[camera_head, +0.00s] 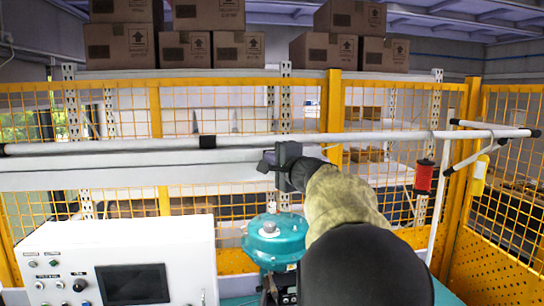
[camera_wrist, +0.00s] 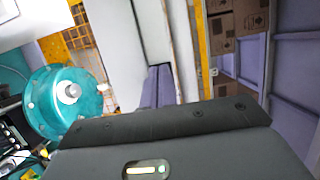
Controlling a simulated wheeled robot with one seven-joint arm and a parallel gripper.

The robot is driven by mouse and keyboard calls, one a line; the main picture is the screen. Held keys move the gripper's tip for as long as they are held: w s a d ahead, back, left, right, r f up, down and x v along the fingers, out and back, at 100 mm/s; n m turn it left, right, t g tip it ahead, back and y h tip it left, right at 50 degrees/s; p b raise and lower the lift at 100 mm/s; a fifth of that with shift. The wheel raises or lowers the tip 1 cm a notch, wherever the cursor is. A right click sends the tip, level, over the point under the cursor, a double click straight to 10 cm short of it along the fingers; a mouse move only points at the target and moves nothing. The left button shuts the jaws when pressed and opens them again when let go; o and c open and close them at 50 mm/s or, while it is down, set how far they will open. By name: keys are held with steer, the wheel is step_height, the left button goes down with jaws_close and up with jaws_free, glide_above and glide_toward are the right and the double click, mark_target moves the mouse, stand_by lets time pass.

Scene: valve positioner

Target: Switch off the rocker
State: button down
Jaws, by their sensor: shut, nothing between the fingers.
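My gripper (camera_head: 266,162) is raised in front of the fence, above and behind the teal valve positioner (camera_head: 276,238). Its fingers are together with nothing between them, and they touch nothing that I can make out. The white control box (camera_head: 120,240) stands at the lower left, with a dark screen (camera_head: 134,284), a black knob (camera_head: 80,285) and several small buttons. I cannot pick out the rocker with certainty in either view. In the wrist view, the teal housing (camera_wrist: 45,105) with its pale top knob is at the left, apart from my gripper.
A horizontal grey rail (camera_head: 380,136) runs across behind my gripper. A red spool (camera_head: 424,177) hangs at the right. Yellow mesh fencing (camera_head: 334,110) encloses the cell, with cardboard boxes (camera_head: 208,14) on shelving behind. The air above the control box is clear.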

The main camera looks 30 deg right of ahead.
steer(key=shift+w+a, duration=0.2)
steer(key=shift+a, duration=0.1)
steer(key=s+a+b, duration=0.4)
steer(key=s+b, duration=0.3)
steer(key=s, duration=0.6)
steer(key=shift+s, duration=0.15)
steer(key=shift+f, duration=0.1)
stand_by(0.3)
